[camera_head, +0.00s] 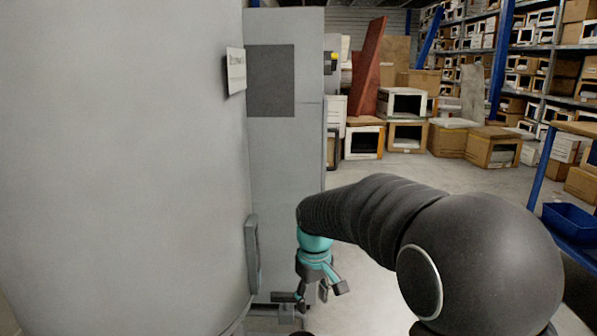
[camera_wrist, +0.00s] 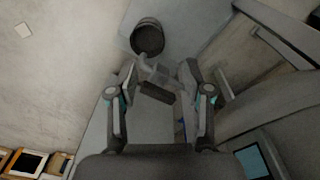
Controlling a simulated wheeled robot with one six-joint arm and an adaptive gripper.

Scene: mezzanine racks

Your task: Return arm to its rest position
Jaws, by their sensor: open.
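My arm reaches forward from the lower right of the head view, and my gripper (camera_head: 315,292) hangs at its end, pointing down. In the wrist view my gripper (camera_wrist: 160,72) has its two fingers spread apart, with nothing held between them. In the head view it is close to the right of the handle (camera_head: 252,256) of a big grey cabinet (camera_head: 130,150). I cannot tell whether it touches the cabinet. A dark round container (camera_wrist: 148,38) shows beyond the fingertips in the wrist view.
The grey cabinet fills the left, with a small sign (camera_head: 236,72) on it. A blue tray (camera_head: 568,222) sits on a rack at the right. Cardboard boxes (camera_head: 492,148) and a leaning red board (camera_head: 369,68) stand at the back. Open floor (camera_head: 400,175) lies before them.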

